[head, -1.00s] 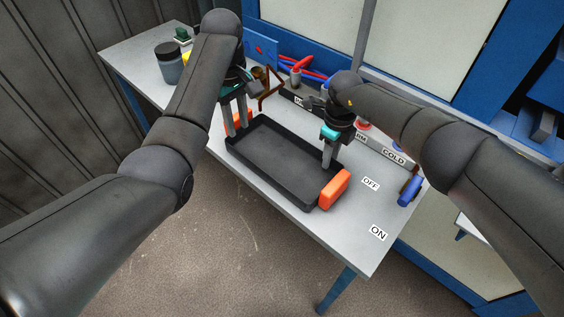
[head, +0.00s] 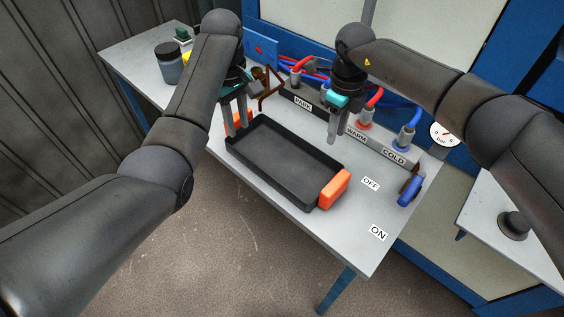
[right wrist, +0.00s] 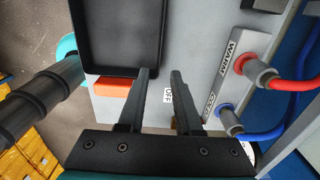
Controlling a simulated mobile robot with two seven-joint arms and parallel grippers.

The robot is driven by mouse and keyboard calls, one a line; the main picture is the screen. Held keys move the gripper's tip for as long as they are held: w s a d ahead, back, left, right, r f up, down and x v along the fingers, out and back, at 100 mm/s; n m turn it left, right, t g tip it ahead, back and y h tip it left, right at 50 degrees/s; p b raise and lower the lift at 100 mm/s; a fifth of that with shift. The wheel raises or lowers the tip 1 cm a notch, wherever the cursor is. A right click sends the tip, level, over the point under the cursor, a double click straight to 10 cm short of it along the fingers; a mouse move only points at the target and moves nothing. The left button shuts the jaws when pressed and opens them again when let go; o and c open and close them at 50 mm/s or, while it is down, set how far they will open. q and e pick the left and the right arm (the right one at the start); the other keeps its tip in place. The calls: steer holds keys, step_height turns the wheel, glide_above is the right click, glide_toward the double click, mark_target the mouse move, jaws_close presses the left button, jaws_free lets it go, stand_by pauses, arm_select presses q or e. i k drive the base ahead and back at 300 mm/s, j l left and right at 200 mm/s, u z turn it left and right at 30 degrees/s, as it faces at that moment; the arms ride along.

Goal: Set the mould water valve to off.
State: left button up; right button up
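The valve's blue lever handle (head: 410,191) is at the right end of the bench, below the COLD label. It slants toward the bench's front edge. An OFF label (head: 370,183) lies left of it and an ON label (head: 378,232) lies nearer the front edge. My right gripper (head: 332,138) is open and empty, above the bench behind the tray, well left of the lever. The right wrist view shows its fingers (right wrist: 163,74) apart; the lever is not visible there. My left gripper (head: 236,125) is at the tray's far-left orange handle (head: 243,117); its grip is unclear.
A black tray (head: 318,203) with orange end handles covers the bench's middle. Behind it stands a manifold (head: 350,133) with red and blue hoses, labelled PARK, WARM and COLD. A gauge (head: 443,133) is at the right. The bench surface around OFF and ON is clear.

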mark_target(404, 199)
steer(key=k, duration=1)
